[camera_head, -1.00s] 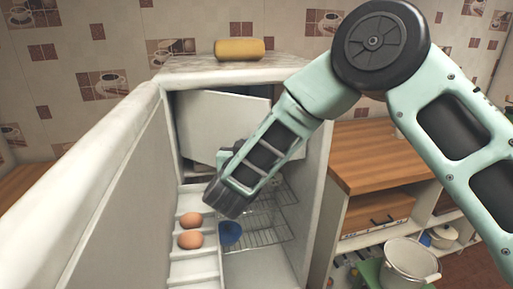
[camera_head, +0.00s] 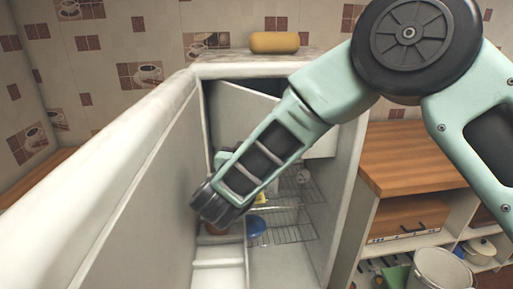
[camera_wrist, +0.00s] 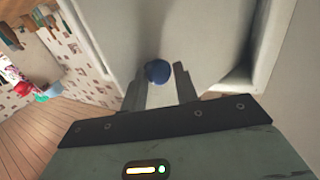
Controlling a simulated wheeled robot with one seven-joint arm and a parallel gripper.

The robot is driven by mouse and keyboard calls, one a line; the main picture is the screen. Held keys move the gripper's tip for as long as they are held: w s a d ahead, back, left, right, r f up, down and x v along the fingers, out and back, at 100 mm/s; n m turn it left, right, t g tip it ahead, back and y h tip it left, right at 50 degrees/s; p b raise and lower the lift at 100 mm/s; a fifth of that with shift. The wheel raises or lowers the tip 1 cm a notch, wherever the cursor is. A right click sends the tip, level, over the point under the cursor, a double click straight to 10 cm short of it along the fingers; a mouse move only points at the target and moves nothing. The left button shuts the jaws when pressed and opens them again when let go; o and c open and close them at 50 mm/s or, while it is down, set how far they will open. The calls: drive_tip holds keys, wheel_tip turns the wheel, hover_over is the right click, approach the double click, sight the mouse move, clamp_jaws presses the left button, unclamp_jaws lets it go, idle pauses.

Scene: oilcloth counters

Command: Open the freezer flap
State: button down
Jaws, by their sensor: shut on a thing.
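The white freezer flap (camera_head: 241,108) is in the upper part of the open fridge (camera_head: 350,185). It stands ajar, its top edge slanting across the dark compartment opening. My arm hides much of its middle and lower part. In the head view my gripper (camera_head: 222,158) is mostly hidden behind my wrist, near the flap's left side.
The fridge door (camera_head: 140,190) stands wide open at left. Wire shelves (camera_head: 290,233) and a blue bowl (camera_head: 257,226) are inside. A yellow roll-shaped thing (camera_head: 274,42) lies on top of the fridge. A wooden counter (camera_head: 415,155) and a white pot (camera_head: 442,272) are at right.

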drive_tip(key=c, duration=1.3)
unclamp_jaws()
drive_tip(key=shift+w+a+r+y, duration=0.25)
drive_tip(key=shift+a+r+y, duration=0.05)
drive_tip(key=shift+a, duration=0.3)
drive_tip(key=shift+o, duration=0.9)
drive_tip(key=shift+w+a+f, duration=0.15)
drive_tip(key=shift+w+a, duration=0.05)
drive_tip(key=shift+d, duration=0.1)
drive_tip(key=shift+d, duration=0.1)
drive_tip(key=b, duration=0.2)
approach(256, 101)
drive_tip(key=x, duration=0.4)
drive_tip(key=shift+w, duration=0.35)
drive_tip(key=shift+c, duration=0.3)
